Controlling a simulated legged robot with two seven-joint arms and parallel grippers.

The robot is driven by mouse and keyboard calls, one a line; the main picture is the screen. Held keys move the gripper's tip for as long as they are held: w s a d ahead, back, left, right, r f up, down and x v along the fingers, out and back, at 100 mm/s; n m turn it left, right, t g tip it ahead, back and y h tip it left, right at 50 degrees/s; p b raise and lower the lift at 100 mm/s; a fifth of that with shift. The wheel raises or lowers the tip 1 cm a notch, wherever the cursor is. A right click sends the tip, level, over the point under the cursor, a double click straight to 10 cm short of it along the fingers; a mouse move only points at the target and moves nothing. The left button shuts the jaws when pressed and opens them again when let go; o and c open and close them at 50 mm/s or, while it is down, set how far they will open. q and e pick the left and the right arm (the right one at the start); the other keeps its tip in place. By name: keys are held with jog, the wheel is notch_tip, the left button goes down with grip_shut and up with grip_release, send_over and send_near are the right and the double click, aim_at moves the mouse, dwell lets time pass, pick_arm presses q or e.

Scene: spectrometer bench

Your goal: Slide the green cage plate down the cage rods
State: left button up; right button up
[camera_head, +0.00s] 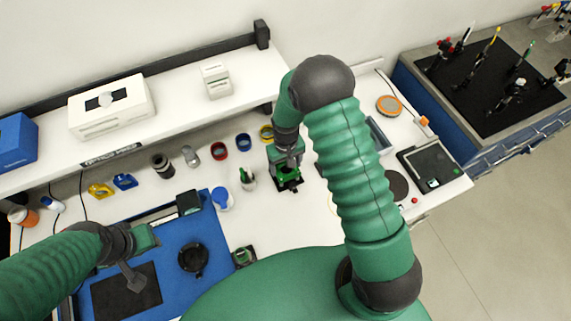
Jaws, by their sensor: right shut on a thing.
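My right gripper (288,160) points down at the middle of the white bench and is shut on a small green part, which looks like the green cage plate (287,184). A dark base shows around and below the plate. The gripper covers most of this spot, so I cannot make out the cage rods or how far down them the plate sits. My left gripper (135,277) is low over the blue mat at the left, well away from the plate. Its fingers are too small and dark to tell whether they are open.
The blue mat (215,273) bears a black ring part (193,259). A white-and-blue jar (222,199) and a small green-and-white item (247,178) stand left of my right gripper. Several coloured rings lie behind. A shelf with a white box (110,104) runs along the back.

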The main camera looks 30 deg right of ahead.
jog(key=shift+f, duration=0.15)
jog(key=shift+f+b, duration=0.75)
jog(key=shift+f, duration=0.15)
jog(key=shift+f, duration=0.1)
jog(key=o, duration=1.7)
notch_tip(320, 180, up, 17)
jog(key=b, duration=0.3)
